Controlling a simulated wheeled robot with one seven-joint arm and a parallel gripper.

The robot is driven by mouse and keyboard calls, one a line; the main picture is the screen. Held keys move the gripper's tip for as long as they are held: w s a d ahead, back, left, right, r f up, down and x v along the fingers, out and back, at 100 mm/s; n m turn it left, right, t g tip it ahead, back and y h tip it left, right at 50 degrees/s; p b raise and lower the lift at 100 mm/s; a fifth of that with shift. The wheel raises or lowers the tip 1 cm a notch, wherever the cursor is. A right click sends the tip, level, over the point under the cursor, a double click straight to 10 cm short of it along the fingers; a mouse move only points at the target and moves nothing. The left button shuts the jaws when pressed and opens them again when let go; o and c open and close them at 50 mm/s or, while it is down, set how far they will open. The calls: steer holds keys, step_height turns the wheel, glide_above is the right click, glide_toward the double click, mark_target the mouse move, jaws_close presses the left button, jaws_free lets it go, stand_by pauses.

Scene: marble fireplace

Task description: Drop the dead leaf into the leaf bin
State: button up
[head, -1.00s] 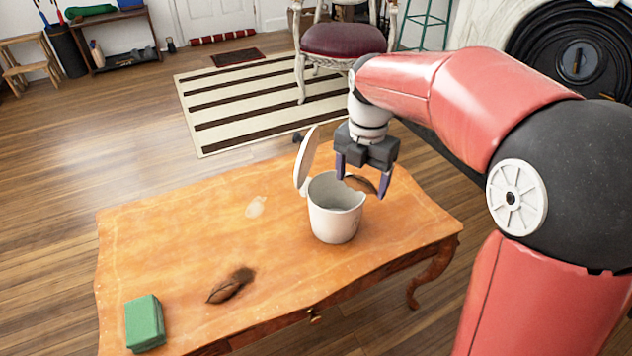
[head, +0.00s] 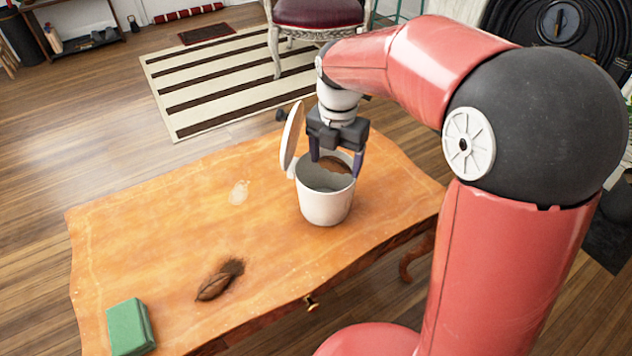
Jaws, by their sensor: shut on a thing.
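A brown dead leaf (head: 335,164) is between the fingers of my gripper (head: 337,168), which is shut on it. The white leaf bin (head: 325,205) stands upright on the wooden table with its round lid (head: 291,136) swung open at the left. The leaf and fingertips show across the back right of the bin's opening; whether they are above the rim or slightly inside I cannot tell. A second brown leaf (head: 213,287) lies on the table at front left.
A green block (head: 130,328) sits at the front left of the wooden table (head: 150,230). A chair (head: 318,14) stands behind on the striped rug (head: 230,85).

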steer(key=shift+f, duration=0.15)
steer(key=o, duration=1)
step_height(320, 180, up, 7)
steer(key=shift+r+p, duration=0.1)
steer(key=shift+p, duration=0.3)
steer(key=shift+r, duration=0.3)
